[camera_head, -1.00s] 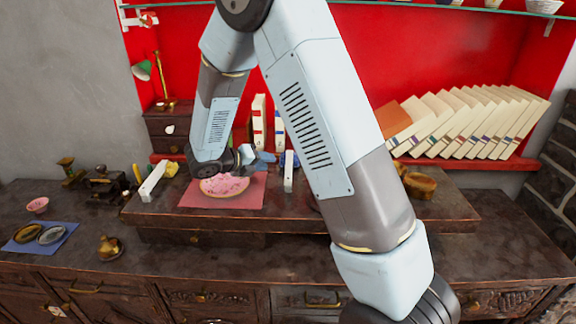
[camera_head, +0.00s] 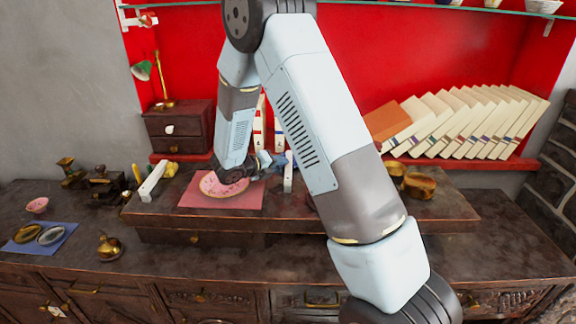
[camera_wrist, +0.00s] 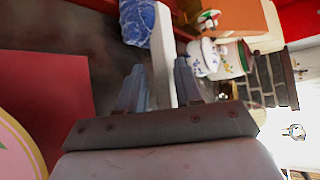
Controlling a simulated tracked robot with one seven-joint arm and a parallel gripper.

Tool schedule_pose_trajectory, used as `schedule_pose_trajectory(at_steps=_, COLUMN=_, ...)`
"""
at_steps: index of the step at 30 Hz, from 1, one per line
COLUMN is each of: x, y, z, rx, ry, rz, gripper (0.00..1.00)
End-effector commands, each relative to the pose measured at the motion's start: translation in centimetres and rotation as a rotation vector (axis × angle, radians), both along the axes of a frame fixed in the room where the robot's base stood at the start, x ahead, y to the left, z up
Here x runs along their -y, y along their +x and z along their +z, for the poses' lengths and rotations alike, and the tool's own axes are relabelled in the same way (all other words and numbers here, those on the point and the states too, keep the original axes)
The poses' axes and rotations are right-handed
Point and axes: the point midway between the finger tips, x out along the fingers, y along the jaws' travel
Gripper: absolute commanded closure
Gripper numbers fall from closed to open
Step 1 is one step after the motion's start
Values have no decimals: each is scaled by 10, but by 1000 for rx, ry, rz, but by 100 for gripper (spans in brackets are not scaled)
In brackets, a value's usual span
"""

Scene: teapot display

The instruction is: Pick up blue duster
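A blue patterned item (camera_wrist: 136,22), which may be the blue duster, shows at the top of the wrist view, beyond my left fingertip and against a white upright bar. My gripper (camera_wrist: 160,66) is open, with its two fingers apart and clear of the blue item. The white bar (camera_wrist: 164,45) shows in the gap between the fingers; I cannot tell whether it touches them. In the head view my gripper (camera_head: 272,160) is over the raised shelf, near the white bar (camera_head: 288,178). The blue item is mostly hidden there.
A pink plate (camera_head: 222,186) lies on a red mat (camera_head: 250,198) just left of the gripper. Another white bar (camera_head: 152,182) stands left of the mat. Leaning books (camera_head: 460,122) stand behind.

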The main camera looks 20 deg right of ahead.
Motion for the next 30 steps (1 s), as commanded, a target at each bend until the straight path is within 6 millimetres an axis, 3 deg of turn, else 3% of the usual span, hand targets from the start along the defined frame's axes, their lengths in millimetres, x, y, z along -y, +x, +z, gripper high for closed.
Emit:
schedule_pose_trajectory(at_steps=12, x=41, y=17, z=-17, rx=-1, ry=0, rz=-3, gripper=65)
schedule_pose_trajectory(at_steps=20, x=43, y=19, z=-18, rx=-1, ry=0, rz=-1, gripper=66)
schedule_pose_trajectory(at_steps=30, x=42, y=19, z=-18, rx=-1, ry=1, rz=0, gripper=99)
